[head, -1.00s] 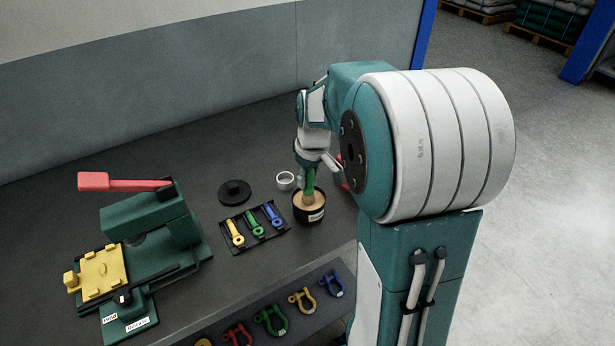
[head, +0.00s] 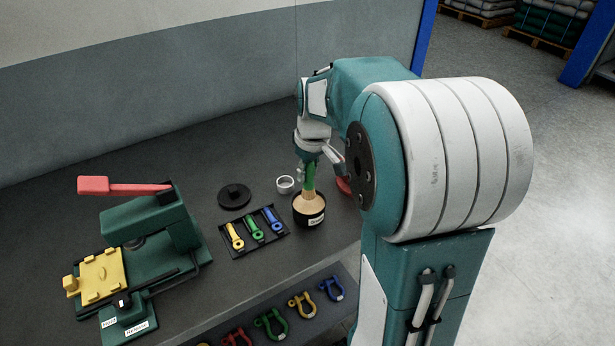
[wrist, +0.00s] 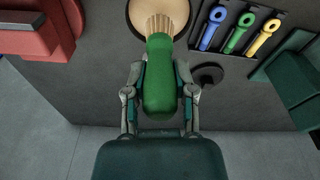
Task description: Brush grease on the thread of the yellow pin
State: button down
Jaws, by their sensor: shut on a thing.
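My gripper (wrist: 158,82) is shut on the green handle of a brush (wrist: 158,70), which also shows in the head view (head: 308,177). The brush points down at a dark tin of tan grease (head: 309,218), and its tan bristles (wrist: 161,22) are over or in the opening; I cannot tell whether they touch the grease. The yellow pin (head: 235,237) lies in a black tray left of the tin, beside a green pin (head: 254,229) and a blue pin (head: 272,219). It also shows at the upper right of the wrist view (wrist: 262,38).
A green press with a red lever (head: 122,186) and yellow plate (head: 101,275) stands at left. A red object (wrist: 35,30) is near the tin. Shackles (head: 270,322) lie on a lower shelf.

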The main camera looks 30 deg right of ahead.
jog(key=shift+r, duration=1.9)
